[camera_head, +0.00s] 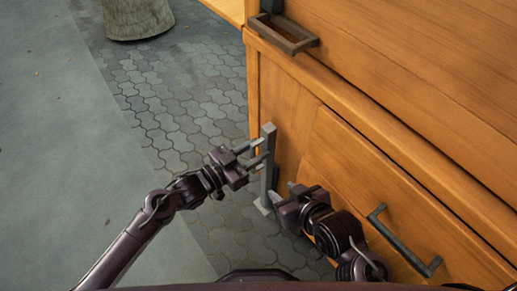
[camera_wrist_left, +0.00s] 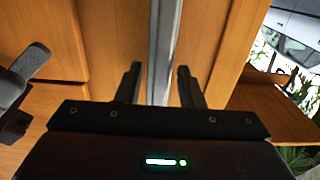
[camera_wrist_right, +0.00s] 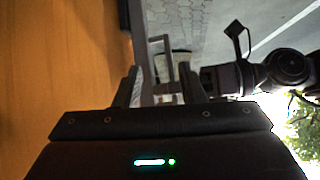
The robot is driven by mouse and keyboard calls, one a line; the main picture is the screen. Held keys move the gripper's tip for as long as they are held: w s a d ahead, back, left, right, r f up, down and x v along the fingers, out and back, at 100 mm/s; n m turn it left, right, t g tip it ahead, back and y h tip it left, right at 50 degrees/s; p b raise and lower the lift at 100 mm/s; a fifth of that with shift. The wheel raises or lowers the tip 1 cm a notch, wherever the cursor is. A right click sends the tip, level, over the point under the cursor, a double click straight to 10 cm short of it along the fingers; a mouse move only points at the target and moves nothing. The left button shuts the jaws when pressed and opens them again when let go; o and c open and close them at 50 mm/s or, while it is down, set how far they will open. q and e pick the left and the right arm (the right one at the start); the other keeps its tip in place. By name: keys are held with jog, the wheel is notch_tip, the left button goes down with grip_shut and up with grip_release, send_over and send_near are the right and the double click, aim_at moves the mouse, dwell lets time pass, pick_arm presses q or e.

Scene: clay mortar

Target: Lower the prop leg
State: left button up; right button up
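The prop leg is a grey upright bar (camera_head: 268,160) against the wooden front, with a pale foot near the paving. It also shows as a grey strip (camera_wrist_left: 163,45) in the left wrist view. My left gripper (camera_head: 262,153) is open at the leg's upper part. In its wrist view, the bar runs between the two spread fingers (camera_wrist_left: 157,85), with gaps visible. My right gripper (camera_head: 281,191) is beside the leg's lower part, to its right. Its fingers (camera_wrist_right: 161,88) are apart, with grey bar parts seen between and beyond them. Contact cannot be told.
The wooden body (camera_head: 400,70) fills the right side. A dark handle (camera_head: 400,240) sticks out from its lower panel, and a dark rectangular bracket (camera_head: 285,35) from its top corner. A round stone base (camera_head: 137,18) stands at the back left. Paving on the left is clear.

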pick_arm(q)
jog(key=shift+w+d, duration=0.4)
jog(key=shift+d, duration=0.2)
pick_arm(e)
jog(key=shift+w+a+r+t+y, duration=0.15)
jog(key=shift+w+r+t, duration=0.1)
jog(key=shift+w+r, duration=0.2)
jog(key=shift+w+a+r+t+y, duration=0.15)
jog(key=shift+w+r+t, duration=0.15)
jog(key=shift+r, duration=0.25)
jog(key=shift+d, duration=0.1)
